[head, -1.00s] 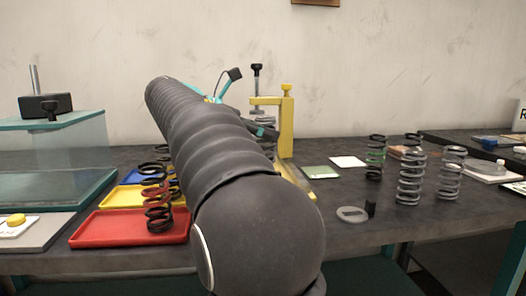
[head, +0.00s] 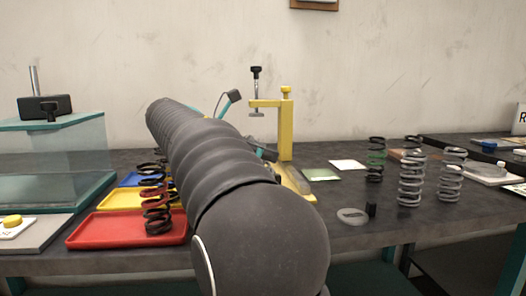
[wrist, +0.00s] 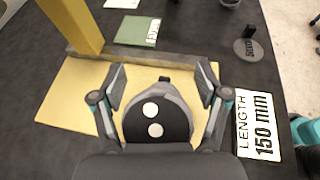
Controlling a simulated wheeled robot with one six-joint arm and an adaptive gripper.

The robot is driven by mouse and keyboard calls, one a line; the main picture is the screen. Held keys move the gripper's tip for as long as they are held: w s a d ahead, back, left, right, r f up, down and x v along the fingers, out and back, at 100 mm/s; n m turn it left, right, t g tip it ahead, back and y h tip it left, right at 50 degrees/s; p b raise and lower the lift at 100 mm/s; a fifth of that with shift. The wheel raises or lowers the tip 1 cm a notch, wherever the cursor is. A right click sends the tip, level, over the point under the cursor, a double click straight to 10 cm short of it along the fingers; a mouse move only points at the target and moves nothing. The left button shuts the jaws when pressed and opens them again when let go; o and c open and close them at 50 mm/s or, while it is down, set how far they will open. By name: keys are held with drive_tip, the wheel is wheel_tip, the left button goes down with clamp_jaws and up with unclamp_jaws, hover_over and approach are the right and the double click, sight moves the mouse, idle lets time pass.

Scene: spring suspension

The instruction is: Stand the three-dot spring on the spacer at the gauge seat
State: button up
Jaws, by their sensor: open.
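The yellow gauge (head: 287,130) stands at the back of the bench. Its pale yellow base (wrist: 62,103) shows under my gripper in the wrist view. A round dark top with a grey rim (wrist: 172,112) lies between my fingers, above that base. Two white dots show on it; any third dot is hidden. It appears to be the dotted spring's upper end, but its coils and whatever is under it are hidden. My gripper (wrist: 160,85) is open, with a finger on each side of it and gaps visible. My arm hides this spot in the head view.
A grey disc with a dark tag (wrist: 246,54) lies on the bench, also in the head view (head: 352,216). A "LENGTH 150 mm" card (wrist: 258,125) lies right of the base. Grey springs (head: 411,178) stand right. A red tray (head: 110,231) with a spring is left.

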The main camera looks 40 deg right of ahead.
drive_tip(key=p+v, duration=0.2)
drive_tip(key=v, duration=1)
